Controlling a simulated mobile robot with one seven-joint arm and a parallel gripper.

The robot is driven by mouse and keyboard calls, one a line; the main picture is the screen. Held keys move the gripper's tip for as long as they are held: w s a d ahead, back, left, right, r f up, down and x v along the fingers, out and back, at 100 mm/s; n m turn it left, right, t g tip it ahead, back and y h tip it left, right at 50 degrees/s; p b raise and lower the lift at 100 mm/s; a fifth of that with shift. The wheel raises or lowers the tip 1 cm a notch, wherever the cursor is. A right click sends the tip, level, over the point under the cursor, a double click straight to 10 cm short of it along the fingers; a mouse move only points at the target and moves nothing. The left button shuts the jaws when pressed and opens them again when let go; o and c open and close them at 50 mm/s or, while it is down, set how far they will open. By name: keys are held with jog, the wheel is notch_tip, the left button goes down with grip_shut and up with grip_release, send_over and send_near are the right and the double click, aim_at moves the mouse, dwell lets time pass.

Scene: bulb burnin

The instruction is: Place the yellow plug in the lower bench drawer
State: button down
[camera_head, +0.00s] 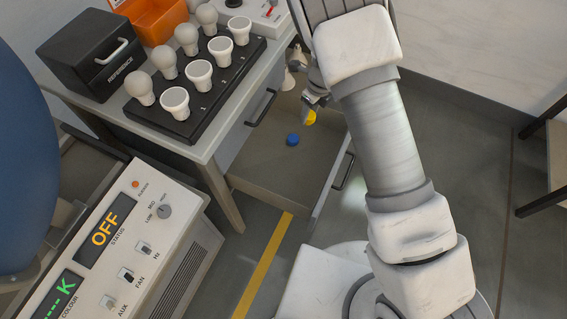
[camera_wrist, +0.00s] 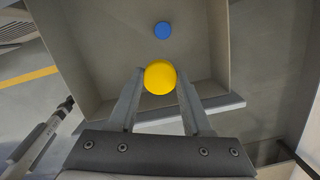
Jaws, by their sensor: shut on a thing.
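The yellow plug (camera_wrist: 160,77) is held between the fingertips of my gripper (camera_wrist: 159,92). In the head view the yellow plug (camera_head: 310,117) shows at the tip of my gripper (camera_head: 312,104), over the open lower drawer (camera_head: 262,166). The wrist view looks down into the same drawer (camera_wrist: 108,62), with the plug above its floor. A blue plug (camera_head: 292,139) lies on the drawer floor; it also shows in the wrist view (camera_wrist: 163,30), beyond the yellow plug. The exact height of the yellow plug over the floor is hard to tell.
The bench top holds a black socket board (camera_head: 205,88) with several bulbs, a black box (camera_head: 93,55) and an orange bin (camera_head: 154,17). An upper drawer handle (camera_head: 262,108) is above the open drawer. A control console (camera_head: 125,255) stands at the lower left.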

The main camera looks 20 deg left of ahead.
jog(key=s+f+m+b, duration=0.4)
jog(key=f+m, duration=0.1)
jog(key=f, duration=0.5)
jog(key=b, duration=0.4)
send_over(301, 161)
jog(key=shift+t, duration=0.3)
jog(key=f, duration=0.9)
jog(key=shift+s+d+f, duration=0.1)
jog(key=shift+s+d, duration=0.15)
jog(key=shift+s, duration=0.1)
jog(key=shift+c, duration=1.7)
grip_release()
notch_tip(301, 161, up, 12)
jog(key=s+d+p, duration=0.1)
jog(key=p, duration=0.4)
jog(key=shift+s+p, duration=0.2)
jog(key=shift+p, duration=0.1)
